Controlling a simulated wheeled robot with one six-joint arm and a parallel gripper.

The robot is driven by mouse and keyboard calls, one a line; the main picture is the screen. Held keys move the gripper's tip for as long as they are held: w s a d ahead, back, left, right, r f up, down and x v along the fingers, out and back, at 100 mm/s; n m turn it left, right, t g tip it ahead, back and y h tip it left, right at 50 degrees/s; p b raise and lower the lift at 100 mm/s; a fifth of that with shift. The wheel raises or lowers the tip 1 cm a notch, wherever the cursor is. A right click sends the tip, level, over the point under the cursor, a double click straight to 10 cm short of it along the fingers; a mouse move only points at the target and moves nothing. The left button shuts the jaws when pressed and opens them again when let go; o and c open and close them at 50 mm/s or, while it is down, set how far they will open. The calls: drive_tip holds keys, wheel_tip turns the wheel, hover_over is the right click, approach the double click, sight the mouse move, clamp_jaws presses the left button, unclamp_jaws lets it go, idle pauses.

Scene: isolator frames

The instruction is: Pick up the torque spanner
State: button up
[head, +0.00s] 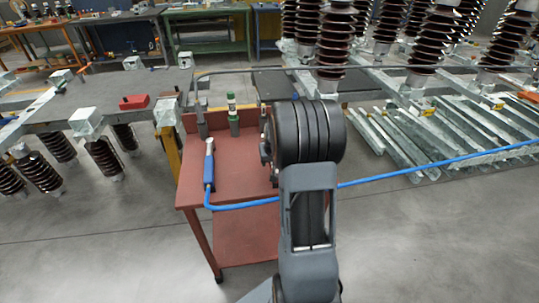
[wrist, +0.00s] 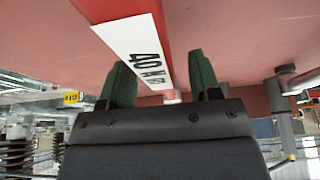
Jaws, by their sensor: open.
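The fingers are open, one on each side of the bar, with gaps visible. The bar lies close to a red surface (wrist: 235,50). In the head view my own arm hides the gripper and the spanner over the red trolley (head: 240,160).
The hose crosses rightward past my arm. A grey bench (head: 75,110) stands left; metal bars (head: 400,135) lie right.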

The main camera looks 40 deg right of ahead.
drive_tip(key=shift+x, duration=1)
drive_tip(key=shift+c, duration=0.3)
drive_tip(key=shift+r, duration=0.1)
clamp_jaws()
